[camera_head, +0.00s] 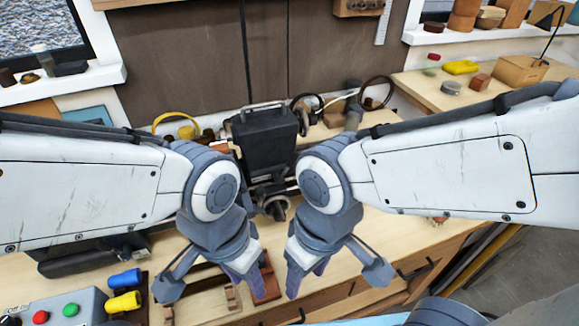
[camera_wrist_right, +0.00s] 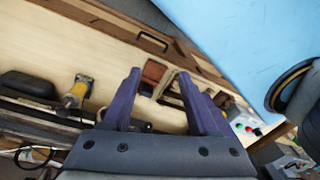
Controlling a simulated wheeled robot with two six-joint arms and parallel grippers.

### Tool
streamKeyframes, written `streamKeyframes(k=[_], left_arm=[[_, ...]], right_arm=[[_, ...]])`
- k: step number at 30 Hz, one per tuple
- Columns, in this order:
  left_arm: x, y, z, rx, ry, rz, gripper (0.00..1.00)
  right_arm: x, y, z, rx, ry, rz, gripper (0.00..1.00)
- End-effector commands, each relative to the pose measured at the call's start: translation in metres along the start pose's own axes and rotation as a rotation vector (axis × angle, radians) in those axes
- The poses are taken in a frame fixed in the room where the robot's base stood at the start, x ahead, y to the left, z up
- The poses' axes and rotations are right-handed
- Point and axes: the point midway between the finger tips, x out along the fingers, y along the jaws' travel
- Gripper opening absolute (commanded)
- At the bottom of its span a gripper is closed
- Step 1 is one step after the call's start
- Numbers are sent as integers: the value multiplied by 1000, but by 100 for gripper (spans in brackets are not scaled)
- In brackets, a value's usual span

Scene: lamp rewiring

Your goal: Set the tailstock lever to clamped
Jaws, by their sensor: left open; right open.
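A small dark lathe (camera_head: 264,140) stands at the back middle of the bench, partly hidden by my forearms. I cannot pick out the tailstock lever or its position. In the right wrist view a dark machine bed (camera_wrist_right: 40,112) runs along the left, with a yellow and grey part (camera_wrist_right: 77,92) on it; I cannot tell whether that is the tailstock. My left gripper (camera_head: 245,288) is open and empty over the front of the bench. My right gripper (camera_head: 306,280) is open beside it; its purple fingers also show in the right wrist view (camera_wrist_right: 160,80), with nothing between them.
A control box (camera_head: 55,312) with red and green buttons sits front left, beside blue (camera_head: 124,279) and yellow (camera_head: 123,302) handles. A reddish-brown block (camera_head: 266,283) lies near the grippers. A side bench (camera_head: 470,98) with small objects is back right. Bare bench top lies right of my right gripper.

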Motion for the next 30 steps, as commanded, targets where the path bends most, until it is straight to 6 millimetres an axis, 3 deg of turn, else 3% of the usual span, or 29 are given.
streamKeyframes(k=[1,4,5,8,14,21,27,30], left_arm=[[0,0,0,0,0,0,45],[0,0,0,0,0,0,45],[0,0,0,0,0,0,45],[0,0,0,0,0,0,45],[0,0,0,0,0,0,45],[0,0,0,0,0,0,45],[1,0,0,0,0,0,45],[1,0,0,0,0,0,45]], right_arm=[[0,0,0,1,0,0,45],[-2,2,-6,29,2,-1,7],[-4,3,-10,49,1,-2,0],[-12,11,-31,169,1,-8,0],[-37,52,-106,599,1,-30,0],[-57,138,-182,1163,-6,-71,0],[-63,215,-215,1555,-14,-106,0],[-65,238,-221,1668,-16,-119,0]])
